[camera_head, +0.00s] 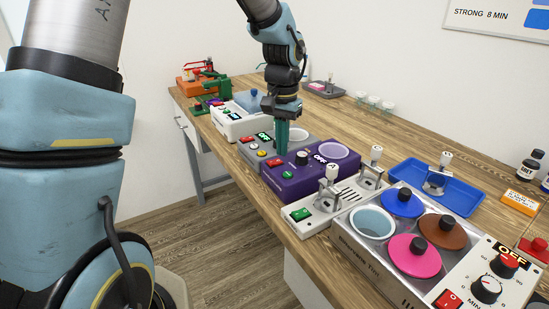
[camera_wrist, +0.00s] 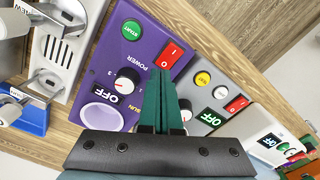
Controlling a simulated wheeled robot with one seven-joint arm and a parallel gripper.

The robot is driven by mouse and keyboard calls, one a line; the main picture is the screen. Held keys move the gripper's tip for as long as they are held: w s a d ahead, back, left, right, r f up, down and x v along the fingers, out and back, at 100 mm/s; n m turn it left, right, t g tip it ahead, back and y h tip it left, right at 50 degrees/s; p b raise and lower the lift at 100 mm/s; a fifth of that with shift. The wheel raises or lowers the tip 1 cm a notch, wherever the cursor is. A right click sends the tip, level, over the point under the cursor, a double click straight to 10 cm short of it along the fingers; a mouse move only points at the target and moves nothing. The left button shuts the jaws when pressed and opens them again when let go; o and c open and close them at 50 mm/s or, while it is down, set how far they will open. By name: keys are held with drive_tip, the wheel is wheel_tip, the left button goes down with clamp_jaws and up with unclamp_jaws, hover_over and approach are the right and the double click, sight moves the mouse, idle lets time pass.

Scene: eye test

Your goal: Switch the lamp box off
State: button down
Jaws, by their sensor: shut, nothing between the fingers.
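My gripper (camera_head: 282,153) is shut and empty, with its green fingers pointing down. In the wrist view the fingertips (camera_wrist: 163,70) appear over the purple box (camera_wrist: 147,35), close to its red rocker switch (camera_wrist: 170,53); I cannot tell whether they touch. The purple box (camera_head: 291,186) has a black knob (camera_head: 302,158), a green START button (camera_wrist: 132,30), a pale disc (camera_head: 333,149) and an OFF sign (camera_wrist: 113,97). Beside it the grey box (camera_head: 248,154) has its own red switch (camera_wrist: 237,104), yellow button (camera_wrist: 202,79) and OFF sign (camera_wrist: 211,119). Which box is the lamp box is unclear.
A white box (camera_head: 228,126) stands beyond the grey one. A white device with metal levers (camera_head: 310,222) and a steel unit with coloured lids (camera_head: 375,265) stand nearer. A blue tray (camera_head: 465,199) lies behind. The back strip of the wooden bench (camera_head: 345,123) is partly free.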

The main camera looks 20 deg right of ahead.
sight(282, 161)
wheel_tip(282, 161, up, 6)
drive_tip(key=p, duration=0.4)
drive_tip(key=shift+f, duration=0.1)
idle(0.4)
drive_tip(key=s+a+n+t, duration=0.1)
drive_tip(key=s+a+n, duration=0.2)
drive_tip(key=a, duration=2.7)
drive_tip(key=n, duration=0.5)
drive_tip(key=shift+s+n+t, duration=0.3)
drive_tip(key=shift+s, duration=0.1)
drive_tip(key=shift+f, duration=0.1)
